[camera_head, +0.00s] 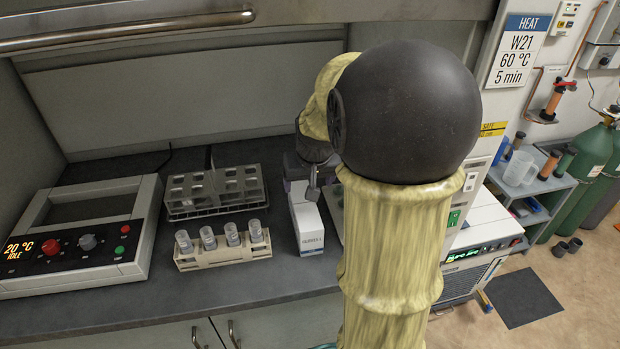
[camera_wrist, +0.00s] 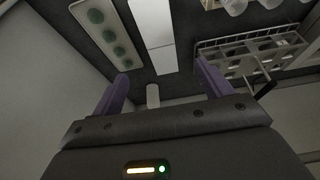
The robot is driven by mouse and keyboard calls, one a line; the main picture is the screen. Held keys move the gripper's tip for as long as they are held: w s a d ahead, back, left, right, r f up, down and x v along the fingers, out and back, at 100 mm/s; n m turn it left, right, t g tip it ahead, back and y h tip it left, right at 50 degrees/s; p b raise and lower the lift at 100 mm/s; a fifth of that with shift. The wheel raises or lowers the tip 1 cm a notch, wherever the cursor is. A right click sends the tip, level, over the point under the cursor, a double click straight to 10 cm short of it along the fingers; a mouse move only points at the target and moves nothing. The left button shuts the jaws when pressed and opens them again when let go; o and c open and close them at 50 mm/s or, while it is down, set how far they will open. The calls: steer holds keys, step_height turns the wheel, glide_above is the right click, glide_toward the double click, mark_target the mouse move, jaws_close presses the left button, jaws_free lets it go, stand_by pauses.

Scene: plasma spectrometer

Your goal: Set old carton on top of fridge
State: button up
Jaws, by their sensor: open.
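A long white carton (camera_head: 308,228) with a small printed label lies on the dark bench; I take it as the old carton. It also shows in the wrist view (camera_wrist: 153,35), beyond the fingertips. My gripper (camera_head: 306,182) is over the carton's far end, partly hidden by my arm. Its purple fingers are open in the wrist view (camera_wrist: 162,70), with nothing clearly held between them. A white boxy unit with a green display (camera_head: 480,250) stands right of the bench, partly behind my arm; it may be the fridge, but I cannot tell.
A heater box (camera_head: 80,240) is further left. A tray with green spots (camera_wrist: 108,33) lies right of the carton. A cart with a jug (camera_head: 519,168) stands at right.

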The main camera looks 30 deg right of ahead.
steer(key=shift+v, duration=0.8)
steer(key=shift+s+a, duration=0.1)
steer(key=s+a+f+n+g+y, duration=0.1)
steer(key=s+a+f+n, duration=0.2)
steer(key=s+a+f, duration=0.6)
steer(key=s+a, duration=0.3)
steer(key=a, duration=0.1)
steer(key=shift+g, duration=0.3)
steer(key=shift+f, duration=0.1)
steer(key=shift+c, duration=0.5)
